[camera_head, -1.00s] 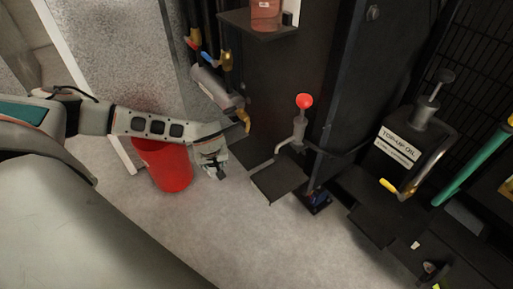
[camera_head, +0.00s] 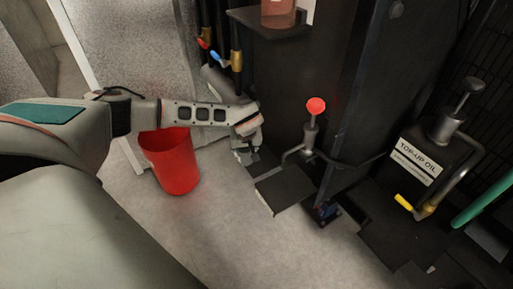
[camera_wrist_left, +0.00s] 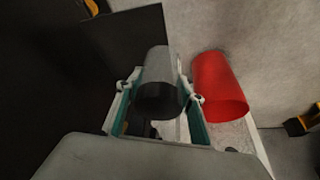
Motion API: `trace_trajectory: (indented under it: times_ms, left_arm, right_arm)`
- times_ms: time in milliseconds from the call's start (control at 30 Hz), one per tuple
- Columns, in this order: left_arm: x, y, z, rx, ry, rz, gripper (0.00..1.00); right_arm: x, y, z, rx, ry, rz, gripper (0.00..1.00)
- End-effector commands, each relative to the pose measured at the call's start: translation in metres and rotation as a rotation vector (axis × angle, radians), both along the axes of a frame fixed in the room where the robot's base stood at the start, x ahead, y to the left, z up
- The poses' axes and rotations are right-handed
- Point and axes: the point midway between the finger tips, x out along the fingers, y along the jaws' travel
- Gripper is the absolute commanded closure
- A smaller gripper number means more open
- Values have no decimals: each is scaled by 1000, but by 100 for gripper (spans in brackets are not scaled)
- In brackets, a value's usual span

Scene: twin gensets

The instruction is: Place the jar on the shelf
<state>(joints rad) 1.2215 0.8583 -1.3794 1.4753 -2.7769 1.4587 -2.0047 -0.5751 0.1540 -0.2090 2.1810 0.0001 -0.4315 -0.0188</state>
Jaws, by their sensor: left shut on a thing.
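My left gripper (camera_head: 246,150) reaches in from the left in the head view, low beside the dark cabinet. In the left wrist view the gripper (camera_wrist_left: 160,92) is shut on a grey cylinder with a dark end, which looks like the jar (camera_wrist_left: 157,68). The held jar is hard to make out in the head view. A dark shelf (camera_head: 262,25) juts from the cabinet at the top, above and to the right of the gripper. A reddish-brown container (camera_head: 278,14) stands on it, cut off by the picture's edge. My right gripper is out of view.
A red bucket (camera_head: 170,162) stands on the floor left of the gripper. A red-knobbed pump (camera_head: 312,128) and a black floor plate (camera_head: 285,188) lie to the right. A top-up oil tank (camera_head: 425,165) with a yellow-handled pipe is farther right. Pale floor is clear in front.

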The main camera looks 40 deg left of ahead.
Motion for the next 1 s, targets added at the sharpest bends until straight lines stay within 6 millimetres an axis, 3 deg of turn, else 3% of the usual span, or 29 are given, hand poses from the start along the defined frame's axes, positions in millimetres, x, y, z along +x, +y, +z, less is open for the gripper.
trace_trajectory:
  times_ms: [333,400,567,800,833,867,1000]
  left_arm:
    - [41,-19,-5,-1,3,-1,83]
    - [39,-17,-11,0,7,-1,83]
    - [41,-17,-6,0,0,0,82]
    - [41,-17,-9,0,-1,-1,83]
    - [41,-17,-8,0,-1,0,54]
    - [41,-17,-8,0,-1,0,47]
    - [41,-17,-9,0,-1,0,45]
  right_arm:
    - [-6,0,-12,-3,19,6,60]
    - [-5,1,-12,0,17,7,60]
    - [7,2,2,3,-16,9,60]
    - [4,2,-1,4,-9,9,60]
    - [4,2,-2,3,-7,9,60]
    - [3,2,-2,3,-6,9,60]
    - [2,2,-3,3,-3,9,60]
